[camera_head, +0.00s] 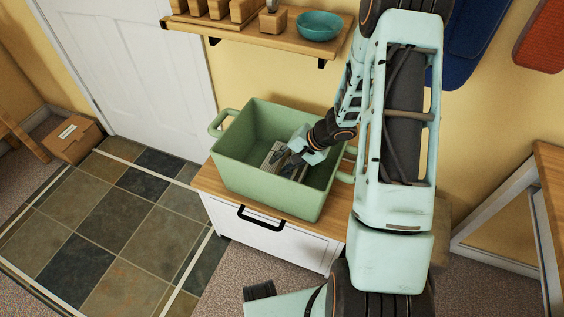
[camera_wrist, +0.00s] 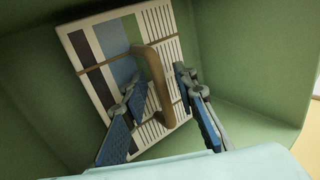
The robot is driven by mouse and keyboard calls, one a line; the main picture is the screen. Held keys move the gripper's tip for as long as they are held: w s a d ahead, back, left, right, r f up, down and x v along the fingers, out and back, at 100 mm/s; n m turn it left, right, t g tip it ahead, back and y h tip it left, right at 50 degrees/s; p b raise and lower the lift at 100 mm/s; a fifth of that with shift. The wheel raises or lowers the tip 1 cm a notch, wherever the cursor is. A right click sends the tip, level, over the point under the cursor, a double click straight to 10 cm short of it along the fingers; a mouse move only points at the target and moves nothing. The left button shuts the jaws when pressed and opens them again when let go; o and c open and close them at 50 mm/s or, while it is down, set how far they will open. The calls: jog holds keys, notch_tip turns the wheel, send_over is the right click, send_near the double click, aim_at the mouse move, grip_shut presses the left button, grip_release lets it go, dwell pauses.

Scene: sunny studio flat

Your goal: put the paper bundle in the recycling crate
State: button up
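The paper bundle, a flat pale block with dark, blue and green panels and printed lines, lies inside the green recycling crate (camera_head: 262,182). In the wrist view the bundle (camera_wrist: 97,68) appears tilted against the crate's inside (camera_wrist: 245,55); whether it rests on the floor is unclear. A brown loop handle (camera_wrist: 165,85) stands up from its face. My gripper (camera_head: 286,163) reaches down into the crate over the bundle. In the wrist view my gripper (camera_wrist: 158,88) is open, its two fingers apart on either side of the handle, with visible gaps. The bundle's lower part is hidden.
The crate stands on a wooden-topped white cabinet (camera_head: 277,243). Above it is a wall shelf (camera_head: 262,33) with wooden blocks and a teal bowl (camera_head: 319,26). A cardboard box (camera_head: 74,140) sits on the floor at left. The tiled floor before the door is clear.

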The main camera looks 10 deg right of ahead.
jog(key=shift+r, duration=0.1)
jog(key=p+v, duration=0.6)
jog(key=v, duration=0.6)
